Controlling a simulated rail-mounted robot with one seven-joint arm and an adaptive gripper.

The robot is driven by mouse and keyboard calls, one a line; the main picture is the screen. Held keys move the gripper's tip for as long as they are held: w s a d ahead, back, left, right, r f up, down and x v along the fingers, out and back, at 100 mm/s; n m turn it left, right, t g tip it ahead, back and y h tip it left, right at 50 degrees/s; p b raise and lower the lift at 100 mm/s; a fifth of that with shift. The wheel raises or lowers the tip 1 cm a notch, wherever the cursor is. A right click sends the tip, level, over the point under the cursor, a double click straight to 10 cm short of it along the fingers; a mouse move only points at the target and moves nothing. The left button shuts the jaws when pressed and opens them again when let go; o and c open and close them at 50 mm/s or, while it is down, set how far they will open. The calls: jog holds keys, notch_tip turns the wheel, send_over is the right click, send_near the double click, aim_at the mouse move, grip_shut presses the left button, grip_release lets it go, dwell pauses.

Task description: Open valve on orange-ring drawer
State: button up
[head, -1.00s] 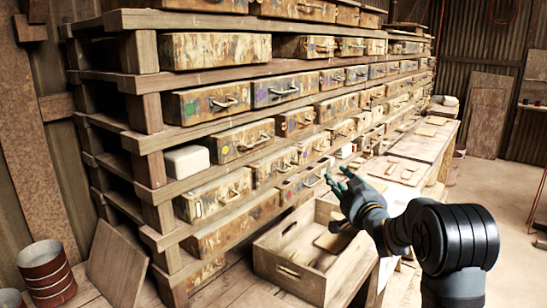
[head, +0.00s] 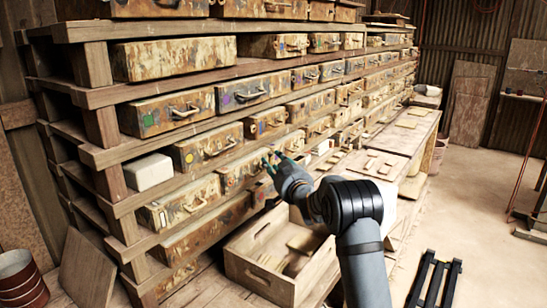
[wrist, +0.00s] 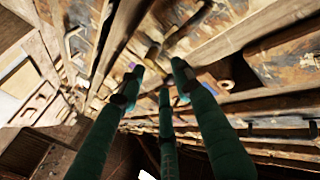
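The rack holds rows of rusty, paint-worn drawers with metal handles, and some carry small coloured marks. I cannot make out for sure which drawer bears an orange ring, nor a clear valve. My gripper (head: 272,160) is in front of the middle rows in the head view, close to a drawer (head: 238,170) that it partly hides. In the wrist view its green fingers (wrist: 160,80) are spread apart with nothing between them. A small brass-coloured fitting (wrist: 152,53) shows just beyond the fingertips, and a purple mark shows beside the left fingertip. No contact is visible.
A wooden crate (head: 238,262) stands below my arm, in front of the rack. A white block (head: 148,171) sits on a shelf at left. A long bench (head: 400,140) runs along the rack at right. The floor right of it is mostly open.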

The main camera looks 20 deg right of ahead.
jog(key=shift+w+d, duration=0.1)
jog(key=shift+w, duration=0.3)
jog(key=shift+c, duration=0.2)
jog(key=c, duration=0.7)
jog(key=shift+f, duration=0.1)
grip_shut()
